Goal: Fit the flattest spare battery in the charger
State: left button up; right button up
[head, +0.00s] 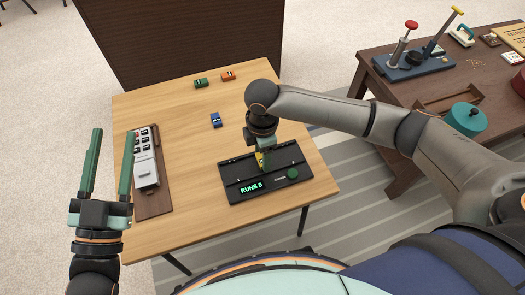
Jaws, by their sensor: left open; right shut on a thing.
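The black charger (238,170) lies at the front right of the wooden table, with a lit display reading "RUNS 5" and a green round knob. My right gripper (262,168) points down over the charger, shut on a small yellow battery (259,158). The gripper partly hides this battery, and I cannot tell whether it touches the charger. A green battery (201,83), an orange battery (228,76) and a blue battery (216,120) lie apart on the table behind. My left gripper (113,132) is open and empty near the table's left edge.
A white device with dark buttons (147,172) lies on a brown board (153,205) at the table's left. The middle of the light table (180,140) is clear. A darker table (400,95) at right holds a teal pot (467,119) and a blue stand with levers (412,68).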

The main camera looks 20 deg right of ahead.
jog(key=shift+p, duration=0.85)
dwell(1.1)
jog(key=shift+s+f+p, duration=0.1)
jog(key=shift+f+p, duration=0.25)
jog(key=shift+p, duration=0.4)
dwell(0.6)
jog(key=o, duration=1.4)
jog(key=shift+s+a+f, duration=0.1)
jog(key=r+p, duration=0.1)
jog(key=r, duration=0.3)
jog(key=r+p, duration=0.1)
jog(key=r, duration=0.4)
jog(key=r+p, duration=0.2)
jog(key=r, duration=0.2)
jog(key=shift+w+r, duration=0.15)
jog(key=shift+w, duration=0.2)
